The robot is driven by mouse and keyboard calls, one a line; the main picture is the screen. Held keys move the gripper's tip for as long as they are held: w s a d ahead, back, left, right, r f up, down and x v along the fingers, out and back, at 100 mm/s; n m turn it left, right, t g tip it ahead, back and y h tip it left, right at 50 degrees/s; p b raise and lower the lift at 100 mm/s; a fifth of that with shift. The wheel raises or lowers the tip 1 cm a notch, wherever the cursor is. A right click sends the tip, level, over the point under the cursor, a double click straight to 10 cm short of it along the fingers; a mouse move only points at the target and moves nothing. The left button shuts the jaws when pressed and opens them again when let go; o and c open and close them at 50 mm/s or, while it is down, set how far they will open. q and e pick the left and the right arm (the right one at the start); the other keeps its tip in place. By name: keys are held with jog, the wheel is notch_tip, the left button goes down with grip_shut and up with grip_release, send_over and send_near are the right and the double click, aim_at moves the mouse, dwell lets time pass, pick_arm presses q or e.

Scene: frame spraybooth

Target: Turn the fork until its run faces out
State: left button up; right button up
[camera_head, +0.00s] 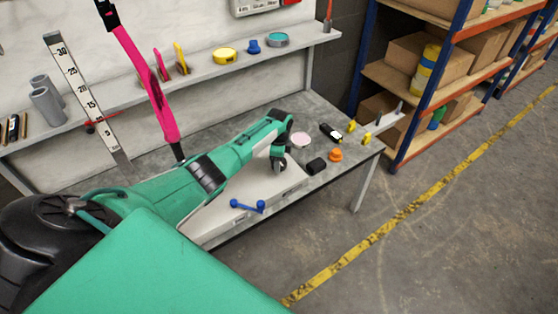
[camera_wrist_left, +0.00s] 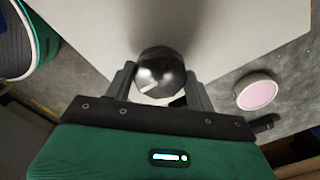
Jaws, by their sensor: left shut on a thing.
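A long pink piece (camera_head: 163,105) that looks like the fork stands or hangs upright, slightly tilted, in front of the back shelf, with black ends. I cannot make out a paint run on it. My left gripper (camera_head: 278,163) is well to the right of it, low over a pale flat board (camera_head: 222,214) on the bench. In the left wrist view, its fingers are shut on a dark, shiny, rounded knob (camera_wrist_left: 160,72). What lies below the knob is hidden. My right gripper is not in view.
Near my left gripper on the bench are a pink disc (camera_head: 300,140), a black block (camera_head: 316,166), an orange knob (camera_head: 335,155) and a blue double-ended piece (camera_head: 247,206). A ruler (camera_head: 82,95) leans at left. Floor at right is clear.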

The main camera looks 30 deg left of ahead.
pick_arm(q)
jog(key=o, duration=1)
jog(key=shift+r, duration=0.15)
notch_tip(320, 180, up, 8)
jog(key=shift+a+f, duration=0.1)
jog(key=shift+f, duration=0.05)
notch_tip(320, 180, up, 6)
jog(key=shift+f, duration=0.1)
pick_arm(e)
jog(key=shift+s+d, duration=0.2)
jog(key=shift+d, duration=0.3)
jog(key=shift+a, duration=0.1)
